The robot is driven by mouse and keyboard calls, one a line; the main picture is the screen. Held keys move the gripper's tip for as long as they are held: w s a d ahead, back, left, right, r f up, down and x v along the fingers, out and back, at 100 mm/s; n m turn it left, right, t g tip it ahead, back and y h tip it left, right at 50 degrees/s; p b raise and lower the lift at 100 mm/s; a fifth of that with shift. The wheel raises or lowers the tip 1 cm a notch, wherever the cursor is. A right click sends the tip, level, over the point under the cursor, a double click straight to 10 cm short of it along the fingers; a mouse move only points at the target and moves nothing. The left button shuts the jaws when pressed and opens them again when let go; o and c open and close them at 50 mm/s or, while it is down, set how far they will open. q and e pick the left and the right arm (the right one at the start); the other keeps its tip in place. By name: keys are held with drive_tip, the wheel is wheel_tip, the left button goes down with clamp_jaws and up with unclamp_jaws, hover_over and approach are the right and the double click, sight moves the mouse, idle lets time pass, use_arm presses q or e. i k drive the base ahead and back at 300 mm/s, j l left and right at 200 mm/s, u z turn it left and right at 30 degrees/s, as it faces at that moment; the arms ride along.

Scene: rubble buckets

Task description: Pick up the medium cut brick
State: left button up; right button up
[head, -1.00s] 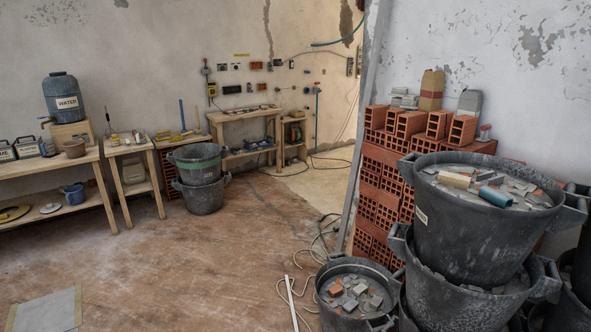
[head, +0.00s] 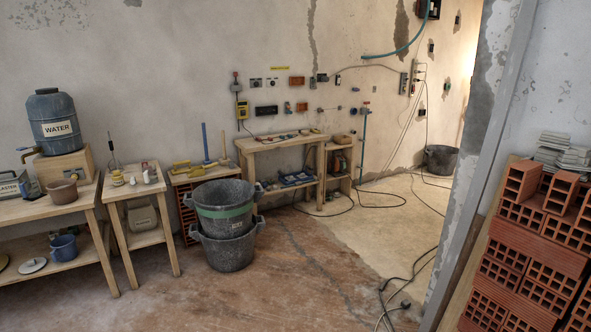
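No piece that I can tell to be the medium cut brick shows in the head view. Red hollow bricks (head: 510,258) are stacked against the wall at the right edge. A few loose hollow bricks, one of them a short upright piece (head: 522,181), stand on top of the stack. I cannot tell whether any of these is the cut brick. Neither of my grippers is in view.
Two nested dark buckets (head: 228,251) stand on the floor by the small tables. A table with a water barrel (head: 55,122) is at the left. A cable (head: 392,292) lies on the floor near the doorway edge. The middle floor is open.

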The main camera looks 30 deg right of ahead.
sight(520, 183)
drive_tip(key=i+l+z, duration=0.1)
drive_tip(key=i+z, duration=0.2)
drive_tip(key=i, duration=0.15)
drive_tip(key=i+z, duration=0.3)
drive_tip(key=i, duration=0.2)
drive_tip(key=i+j+z, duration=0.3)
drive_tip(key=i, duration=0.15)
drive_tip(key=i+j+z, duration=0.1)
drive_tip(key=i+z, duration=0.2)
drive_tip(key=i, duration=0.15)
drive_tip(key=i+l+z, duration=0.1)
drive_tip(key=i+z, duration=0.15)
drive_tip(key=z, duration=0.15)
drive_tip(key=i+z, duration=0.6)
drive_tip(key=z, duration=0.15)
drive_tip(key=i+j+z, duration=0.1)
drive_tip(key=i+z, duration=0.25)
drive_tip(key=k, duration=0.1)
